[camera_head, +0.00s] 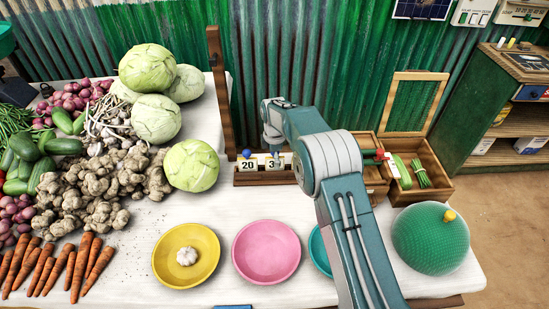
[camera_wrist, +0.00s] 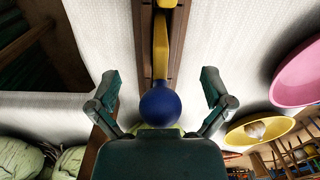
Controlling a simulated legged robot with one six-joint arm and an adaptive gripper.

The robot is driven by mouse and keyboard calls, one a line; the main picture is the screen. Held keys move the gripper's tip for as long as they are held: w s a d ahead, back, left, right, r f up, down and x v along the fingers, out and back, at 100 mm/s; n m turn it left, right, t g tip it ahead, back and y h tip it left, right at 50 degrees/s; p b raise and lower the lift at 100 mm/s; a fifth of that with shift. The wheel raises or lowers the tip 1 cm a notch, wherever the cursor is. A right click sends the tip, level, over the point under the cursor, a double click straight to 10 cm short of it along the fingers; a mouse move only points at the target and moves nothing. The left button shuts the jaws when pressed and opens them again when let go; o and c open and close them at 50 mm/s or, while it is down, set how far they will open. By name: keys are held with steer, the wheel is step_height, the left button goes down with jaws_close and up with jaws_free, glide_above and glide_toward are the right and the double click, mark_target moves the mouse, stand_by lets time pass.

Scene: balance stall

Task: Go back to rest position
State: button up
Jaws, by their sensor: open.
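My gripper (camera_wrist: 160,88) is open in the wrist view, with one finger to each side of a dark blue ball (camera_wrist: 159,108). No contact between fingers and ball shows. The ball sits over a brown wooden rail with a yellow bar. In the head view my teal arm (camera_head: 352,225) reaches up from the bottom and bends over the table. Its far end (camera_head: 272,122) hangs near a wooden holder (camera_head: 262,178) with cards reading 20 and 3. The blue ball (camera_head: 247,153) shows at its left. The fingertips cannot be made out there.
A yellow bowl (camera_head: 160,262) with a garlic bulb, a pink bowl (camera_head: 267,277) and a partly hidden teal bowl (camera_head: 318,252) stand in front. A green dome (camera_head: 430,240) and wooden boxes (camera_head: 436,165) are at right. Vegetables fill the left. A wooden post (camera_head: 220,90) stands behind.

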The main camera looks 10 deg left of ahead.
steer(key=shift+r, duration=3.5)
steer(key=shift+s, duration=0.15)
